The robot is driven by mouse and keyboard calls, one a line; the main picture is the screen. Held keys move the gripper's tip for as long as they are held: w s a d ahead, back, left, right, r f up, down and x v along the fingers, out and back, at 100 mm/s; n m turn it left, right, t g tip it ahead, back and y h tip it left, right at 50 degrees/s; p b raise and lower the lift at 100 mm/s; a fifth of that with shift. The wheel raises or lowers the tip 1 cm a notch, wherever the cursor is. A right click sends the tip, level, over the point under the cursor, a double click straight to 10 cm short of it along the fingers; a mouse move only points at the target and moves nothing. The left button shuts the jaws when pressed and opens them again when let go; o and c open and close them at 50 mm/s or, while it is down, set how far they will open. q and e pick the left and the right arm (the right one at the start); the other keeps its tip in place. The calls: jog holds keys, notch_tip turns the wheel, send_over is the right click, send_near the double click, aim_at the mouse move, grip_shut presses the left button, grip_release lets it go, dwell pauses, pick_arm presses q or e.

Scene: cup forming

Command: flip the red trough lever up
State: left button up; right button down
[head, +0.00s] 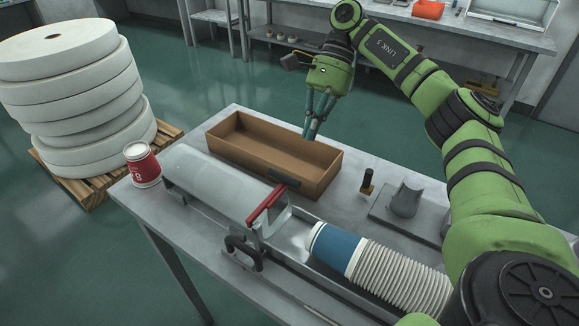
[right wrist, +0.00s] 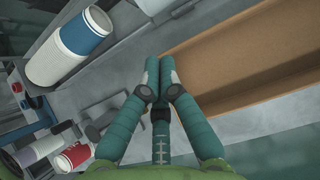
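The red lever (head: 267,204) lies slanted at the near end of the grey rounded cover of the trough (head: 225,185), in the head view. A blue-ended stack of white cups (head: 385,270) lies in the open part of the trough. My right gripper (head: 311,134) points down over the far side of the brown box, apart from the lever. Its fingertips look closed together with nothing between them in the right wrist view (right wrist: 160,88). I cannot make out the lever for certain in that view. My left gripper is not in view.
The brown open box (head: 225,122) stands behind the trough, between gripper and lever. A red-and-white cup (head: 142,165) stands at the table's left corner. A black handle (head: 243,252) is in front of the lever. A small black-topped post (head: 367,183) stands right of the box.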

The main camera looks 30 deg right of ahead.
aim_at(268, 197)
jog(key=p+x, duration=0.1)
jog(key=x, duration=0.7)
jog(key=shift+s+a+f+p, duration=0.15)
jog(key=shift+a+f+p, duration=0.1)
jog(key=shift+a+p, duration=0.05)
pick_arm(q)
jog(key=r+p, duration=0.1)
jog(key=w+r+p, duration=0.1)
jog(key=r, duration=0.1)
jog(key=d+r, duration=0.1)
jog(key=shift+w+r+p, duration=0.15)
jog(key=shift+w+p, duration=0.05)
jog(key=shift+p, duration=0.2)
pick_arm(e)
jog(key=a+r, duration=0.1)
jog(key=s+a+r, duration=0.1)
jog(key=shift+a+r, duration=0.25)
jog(key=shift+a, duration=0.05)
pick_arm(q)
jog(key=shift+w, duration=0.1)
